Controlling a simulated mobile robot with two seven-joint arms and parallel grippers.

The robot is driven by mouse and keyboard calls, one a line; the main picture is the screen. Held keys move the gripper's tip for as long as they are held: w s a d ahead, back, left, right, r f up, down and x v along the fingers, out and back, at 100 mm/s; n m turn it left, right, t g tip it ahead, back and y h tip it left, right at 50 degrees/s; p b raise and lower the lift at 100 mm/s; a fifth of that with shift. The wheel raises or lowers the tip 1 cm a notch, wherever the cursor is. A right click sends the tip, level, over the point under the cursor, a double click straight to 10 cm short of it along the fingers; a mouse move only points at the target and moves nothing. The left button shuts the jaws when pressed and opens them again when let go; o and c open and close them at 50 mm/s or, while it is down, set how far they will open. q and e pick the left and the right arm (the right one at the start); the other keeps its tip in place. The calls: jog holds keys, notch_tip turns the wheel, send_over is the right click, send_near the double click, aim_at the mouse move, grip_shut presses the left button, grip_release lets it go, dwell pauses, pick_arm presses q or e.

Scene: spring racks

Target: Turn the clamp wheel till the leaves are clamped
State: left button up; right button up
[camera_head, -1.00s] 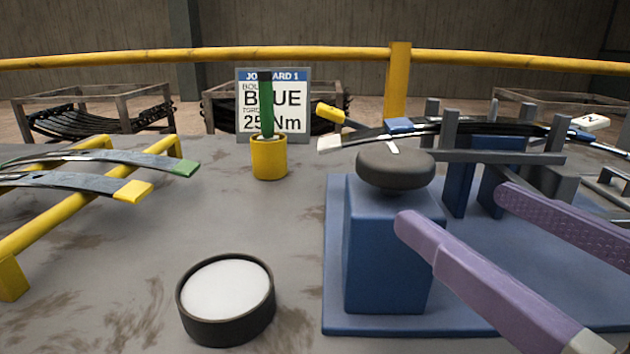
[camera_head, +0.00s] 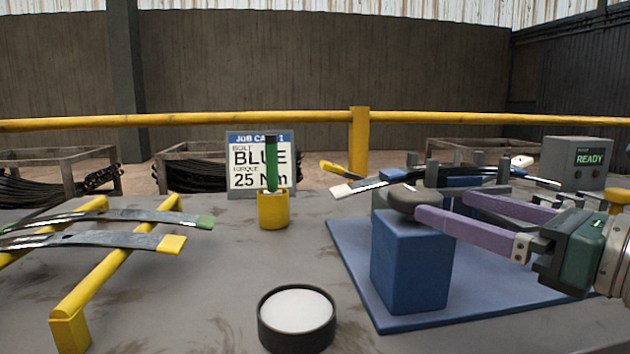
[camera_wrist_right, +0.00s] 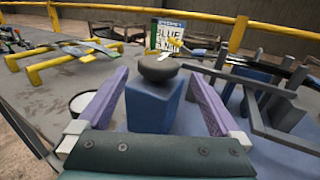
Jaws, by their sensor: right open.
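The dark grey clamp wheel (camera_head: 402,200) sits on top of a blue block (camera_head: 412,262) on a blue base plate (camera_head: 350,250). Dark leaves (camera_head: 440,176) lie in the grey fixture just behind the wheel, with a white end and a yellow end sticking out left. My right gripper (camera_head: 455,208) comes in from the right with two purple fingers, open and empty. In the right wrist view the wheel (camera_wrist_right: 158,68) stands between and ahead of the open fingers, with a gap on both sides. My left gripper is not in view.
Loose leaves (camera_head: 130,241) rest on a yellow rack (camera_head: 120,270) at left. A yellow cup (camera_head: 273,212) holds a green stick before a job card (camera_head: 260,160). A round white-topped dish (camera_head: 297,318) stands in front. A control box (camera_head: 577,164) reads READY. The table between rack and plate is mostly clear.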

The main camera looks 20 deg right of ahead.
aim_at(439, 203)
jog(key=p+x, duration=0.1)
jog(key=x, duration=0.3)
jog(key=shift+w+a, duration=0.1)
jog(key=shift+w, duration=0.2)
jog(key=shift+x, duration=0.85)
jog(key=shift+c, duration=0.4)
